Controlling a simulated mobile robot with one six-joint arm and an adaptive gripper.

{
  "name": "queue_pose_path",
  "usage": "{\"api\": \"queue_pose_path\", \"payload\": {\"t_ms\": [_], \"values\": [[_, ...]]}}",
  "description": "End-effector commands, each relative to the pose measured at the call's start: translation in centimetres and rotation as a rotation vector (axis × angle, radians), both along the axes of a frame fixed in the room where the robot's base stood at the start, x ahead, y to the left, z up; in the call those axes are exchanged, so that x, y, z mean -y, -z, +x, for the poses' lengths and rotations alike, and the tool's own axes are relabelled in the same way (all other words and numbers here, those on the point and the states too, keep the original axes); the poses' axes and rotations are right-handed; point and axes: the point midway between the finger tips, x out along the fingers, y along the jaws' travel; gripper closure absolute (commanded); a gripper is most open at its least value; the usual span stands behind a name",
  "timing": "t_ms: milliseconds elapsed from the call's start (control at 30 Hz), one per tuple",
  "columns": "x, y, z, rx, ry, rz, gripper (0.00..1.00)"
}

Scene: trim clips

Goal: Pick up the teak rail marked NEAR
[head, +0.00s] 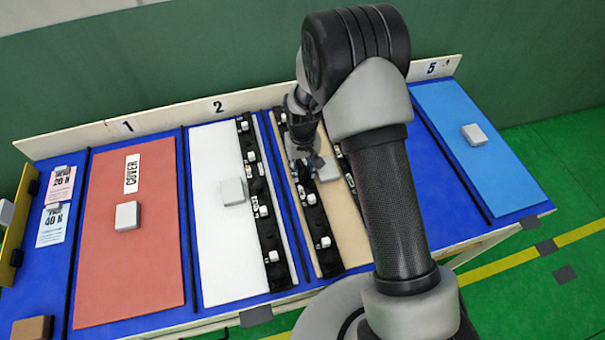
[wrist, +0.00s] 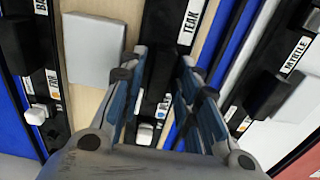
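A black rail labelled TEAK (wrist: 188,22) runs along one edge of a beige panel in the wrist view. In the head view, the rail on the beige panel's left edge (head: 317,226) appears to be this one, carrying small white clips. No NEAR mark is readable. My gripper (wrist: 164,56) has its two fingers apart, with the dark rail seen between them; I cannot tell the height above it. In the head view my gripper (head: 301,160) is over the upper part of that rail, partly hidden by my arm.
A light block (wrist: 93,48) sits on the beige panel beside my fingers. A rail labelled MYRTLE (wrist: 277,88) lies across the blue gap, along the white panel (head: 215,150). Another rail (wrist: 45,85) is at the wrist view's left. A red panel (head: 130,270) and blue panel (head: 480,165) flank these.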

Motion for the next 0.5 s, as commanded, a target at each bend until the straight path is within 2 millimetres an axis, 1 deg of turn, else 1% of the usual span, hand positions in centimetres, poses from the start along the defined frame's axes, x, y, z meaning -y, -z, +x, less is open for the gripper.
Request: {"api": "queue_pose_path", "payload": {"t_ms": [33,400,500], "values": [[0.00,-0.01,-0.01,0.000,0.000,0.000,0.76],[0.00,-0.01,-0.01,0.000,0.000,0.000,1.00],[0.00,-0.01,-0.01,0.000,0.000,0.000,1.00]]}}
